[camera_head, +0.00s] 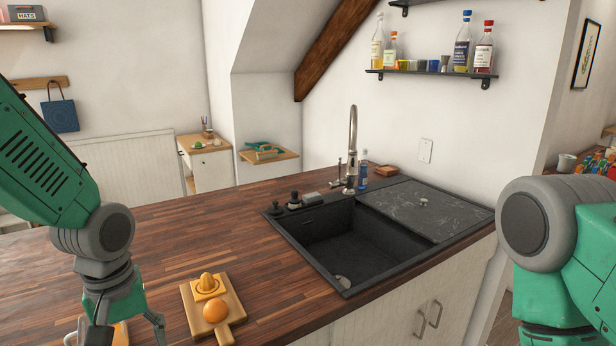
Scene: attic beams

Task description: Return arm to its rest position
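My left arm comes in from the left, and its gripper (115,330) points down at the lower left, over the wooden counter (150,255). Its fingers are spread apart. An orange-yellow thing (121,334) shows between or behind the fingers, cut off by the bottom edge; I cannot tell whether the gripper touches it. My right arm (560,250) is bent at the right edge, and its gripper is out of view.
Right of the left gripper lies a wooden board (233,305) with an orange (215,311) and a yellow citrus juicer (207,284). A black sink (345,250) with a tall faucet (352,150) is set into the counter. The counter's middle left is clear.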

